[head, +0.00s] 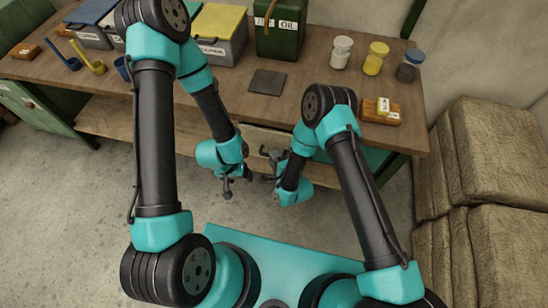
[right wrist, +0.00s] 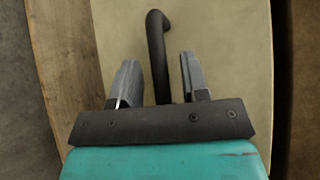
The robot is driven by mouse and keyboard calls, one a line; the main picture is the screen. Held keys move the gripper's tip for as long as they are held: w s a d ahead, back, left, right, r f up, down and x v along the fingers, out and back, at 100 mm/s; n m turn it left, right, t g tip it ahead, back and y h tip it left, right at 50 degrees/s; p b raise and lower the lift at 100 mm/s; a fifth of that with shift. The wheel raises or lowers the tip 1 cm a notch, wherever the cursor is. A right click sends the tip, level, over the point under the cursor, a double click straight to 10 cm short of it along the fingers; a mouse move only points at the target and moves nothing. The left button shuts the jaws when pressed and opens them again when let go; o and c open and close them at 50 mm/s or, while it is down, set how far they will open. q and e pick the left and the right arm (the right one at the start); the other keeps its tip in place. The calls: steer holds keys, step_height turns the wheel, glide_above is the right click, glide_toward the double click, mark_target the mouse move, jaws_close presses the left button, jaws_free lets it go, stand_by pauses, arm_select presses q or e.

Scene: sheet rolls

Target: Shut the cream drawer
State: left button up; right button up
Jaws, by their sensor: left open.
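The cream drawer (head: 258,136) sits under the front edge of the workbench in the head view, partly hidden by my arms. Its pale front (right wrist: 230,70) fills much of the right wrist view. A dark bar handle (right wrist: 157,45) stands on that front. My right gripper (head: 268,164) is at the drawer front. In the right wrist view its two grey fingers (right wrist: 158,78) are apart, one on each side of the handle, with gaps showing. My left gripper (head: 228,187) is open and empty, lower and to the left of the right one. How far out the drawer stands is hard to tell.
A lower shelf (head: 110,122) runs beneath. Stacked brown sacks (head: 495,150) stand at right. The concrete floor (head: 80,200) is clear at left.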

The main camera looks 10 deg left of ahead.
mark_target(277, 148)
jaws_close()
stand_by(0.3)
steer(key=shift+w, duration=2.3)
steer(key=shift+o, duration=0.2)
jaws_free()
steer(key=shift+s, duration=0.1)
steer(key=v, duration=1.7)
steer(key=shift+d, duration=0.2)
